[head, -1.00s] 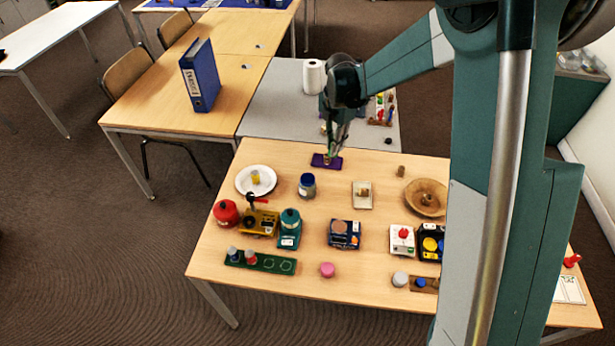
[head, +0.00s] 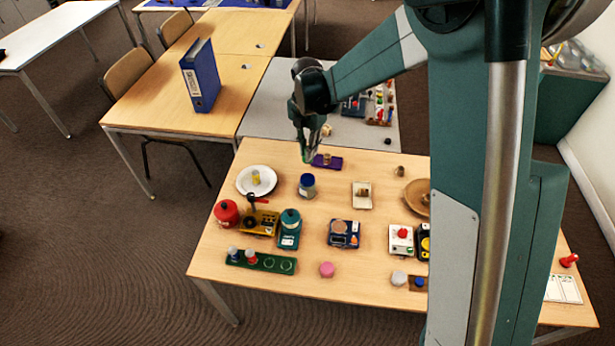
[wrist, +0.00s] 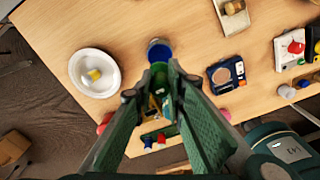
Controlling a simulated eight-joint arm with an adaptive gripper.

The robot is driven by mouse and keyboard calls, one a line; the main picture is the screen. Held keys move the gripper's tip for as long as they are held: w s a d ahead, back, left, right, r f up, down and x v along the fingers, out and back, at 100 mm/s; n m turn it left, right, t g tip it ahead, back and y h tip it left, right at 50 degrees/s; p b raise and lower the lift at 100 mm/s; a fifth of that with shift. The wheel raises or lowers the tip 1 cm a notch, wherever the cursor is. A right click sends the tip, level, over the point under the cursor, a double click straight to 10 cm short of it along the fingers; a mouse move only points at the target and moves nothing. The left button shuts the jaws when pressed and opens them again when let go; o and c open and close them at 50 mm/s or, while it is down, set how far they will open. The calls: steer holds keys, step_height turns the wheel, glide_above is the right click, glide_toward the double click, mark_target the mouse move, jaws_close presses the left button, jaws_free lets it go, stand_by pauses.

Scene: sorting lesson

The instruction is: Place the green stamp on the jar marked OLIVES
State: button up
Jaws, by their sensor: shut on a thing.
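My gripper (head: 308,158) is over the back left of the near table, above and just behind a jar with a dark blue lid (head: 307,186). Its green fingers are closed on a small green thing (wrist: 160,72), which looks like the green stamp and is mostly hidden between the fingertips. The jar stands upright and its blue lid also shows in the wrist view (wrist: 159,51), just beyond the fingertips. I cannot read a label on it. The held thing looks apart from the jar.
A white plate (head: 243,190) stands left of the jar.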

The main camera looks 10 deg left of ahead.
steer(key=shift+f, duration=3.05)
steer(key=shift+f+b, duration=0.3)
steer(key=shift+f, duration=1.6)
steer(key=shift+f, duration=0.15)
steer(key=o, duration=0.8)
step_height(320, 180, up, 12)
steer(key=shift+r+p, duration=0.15)
steer(key=shift+p, duration=0.2)
